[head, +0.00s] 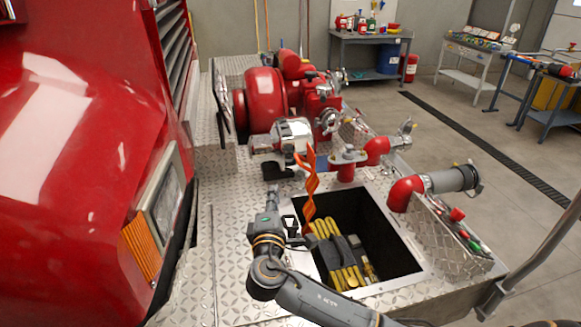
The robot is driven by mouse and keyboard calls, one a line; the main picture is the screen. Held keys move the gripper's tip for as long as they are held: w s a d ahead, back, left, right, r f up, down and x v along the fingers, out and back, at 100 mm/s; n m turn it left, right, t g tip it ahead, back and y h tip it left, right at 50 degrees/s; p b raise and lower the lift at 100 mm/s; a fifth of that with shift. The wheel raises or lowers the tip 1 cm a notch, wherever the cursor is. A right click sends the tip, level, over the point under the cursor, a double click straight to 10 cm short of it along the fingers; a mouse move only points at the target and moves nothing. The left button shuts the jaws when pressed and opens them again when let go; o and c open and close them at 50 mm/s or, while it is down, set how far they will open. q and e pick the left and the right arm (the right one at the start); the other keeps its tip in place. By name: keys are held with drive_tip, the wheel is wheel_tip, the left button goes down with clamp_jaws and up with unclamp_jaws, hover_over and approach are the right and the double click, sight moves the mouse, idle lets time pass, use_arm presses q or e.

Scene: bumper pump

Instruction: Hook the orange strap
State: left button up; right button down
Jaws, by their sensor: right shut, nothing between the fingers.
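The orange strap (311,186) is a twisted band. It rises from the left edge of the open well (410,245) to beside the silver fitting on the red pump. Its lower end is by the bundled yellow hose (345,262) inside the well. I cannot tell what its upper end is attached to. My right gripper (273,192) is shut and empty, pointing away from me over the diamond plate, left of the strap and apart from it in the picture. My left gripper is not in view.
The red pump (264,100) and its silver valves stand behind the well. A red elbow pipe (405,192) with a grey cap is to the right. The red truck body (75,150) fills the left side. Workbenches (371,38) stand far off across open floor.

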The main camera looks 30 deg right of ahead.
drive_tip(key=w+d+r+p, duration=0.1)
drive_tip(key=w+d+p, duration=0.4)
drive_tip(key=w+d, duration=0.2)
drive_tip(key=shift+w+d, duration=0.15)
drive_tip(key=shift+d, duration=0.65)
drive_tip(key=shift+w, duration=0.1)
